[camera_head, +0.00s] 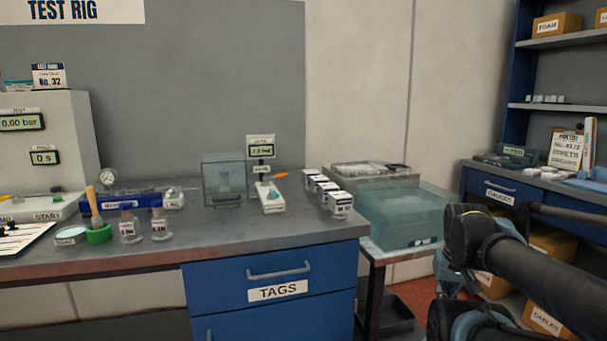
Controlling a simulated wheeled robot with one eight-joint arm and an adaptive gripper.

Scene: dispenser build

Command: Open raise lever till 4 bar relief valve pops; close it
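The test rig (62,140) is a pale cabinet at the left edge of the bench, cut off by the frame. Its upper display (22,122) reads 0.00 bar and its lower display (44,157) reads 0 s. I cannot pick out a lever marked raise or a 4 bar relief valve. My dark arm crosses the lower right, off the bench; I cannot make out my gripper's fingers.
The bench (200,248) holds a blue rack (120,202), a green ring holder (98,235), a clear box (223,180), a small device with an orange tip (270,195) and white labelled containers (340,205). A water tank (395,213) stands right of it. Its front strip is partly clear.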

